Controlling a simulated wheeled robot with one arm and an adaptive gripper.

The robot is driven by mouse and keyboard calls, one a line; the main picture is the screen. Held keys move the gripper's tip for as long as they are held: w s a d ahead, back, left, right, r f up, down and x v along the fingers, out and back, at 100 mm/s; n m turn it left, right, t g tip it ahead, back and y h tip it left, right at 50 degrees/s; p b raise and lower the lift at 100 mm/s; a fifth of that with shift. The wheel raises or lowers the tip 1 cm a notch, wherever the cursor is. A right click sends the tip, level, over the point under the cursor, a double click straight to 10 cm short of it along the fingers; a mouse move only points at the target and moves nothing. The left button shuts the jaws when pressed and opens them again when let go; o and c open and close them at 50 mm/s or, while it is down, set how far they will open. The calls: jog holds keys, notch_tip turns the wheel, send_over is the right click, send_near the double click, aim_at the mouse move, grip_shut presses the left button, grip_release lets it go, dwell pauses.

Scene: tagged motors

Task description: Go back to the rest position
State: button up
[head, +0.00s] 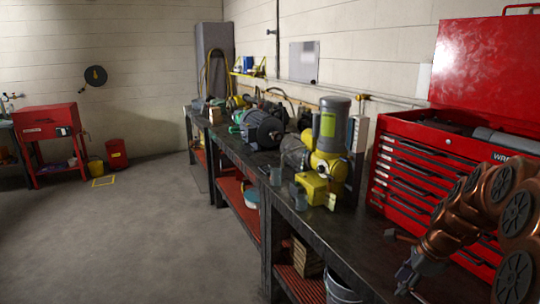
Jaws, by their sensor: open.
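My copper-coloured arm is folded at the right edge of the head view, in front of the red tool chest. My gripper (404,286) is low at the right, over the front part of the dark workbench (345,243). It is open, with nothing seen between its fingers. A grey upright motor (335,108) on a yellow pump body stands on the bench, with a yellow-green tag (327,125) on its side. A dark grey motor (262,128) lies farther back on the bench. My gripper is apart from both motors.
The red tool chest (415,178), lid raised, stands on the bench close behind my arm. Small grey cups (298,196) stand by the bench's front edge. A white bucket (341,290) is below. The grey floor (130,235) at left is clear, with a red cabinet (48,125) beyond.

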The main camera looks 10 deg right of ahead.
jog(key=s+a+r+n+g, duration=0.1)
jog(key=s+a+n, duration=0.45)
jog(key=a, duration=0.35)
jog(key=s+a+r+n+g, duration=0.1)
jog(key=s+a+n+g, duration=0.1)
jog(key=s+a+n, duration=0.45)
jog(key=s+a+n+h, duration=0.1)
jog(key=s+a+n, duration=0.2)
jog(key=s+n, duration=0.3)
jog(key=s+a+f+n+g+h, duration=0.1)
jog(key=s+a+n, duration=0.3)
jog(key=s+n, duration=0.2)
jog(key=shift+s+g, duration=0.3)
jog(key=shift+s, duration=0.65)
jog(key=shift+a+f, duration=0.1)
jog(key=shift+c, duration=0.3)
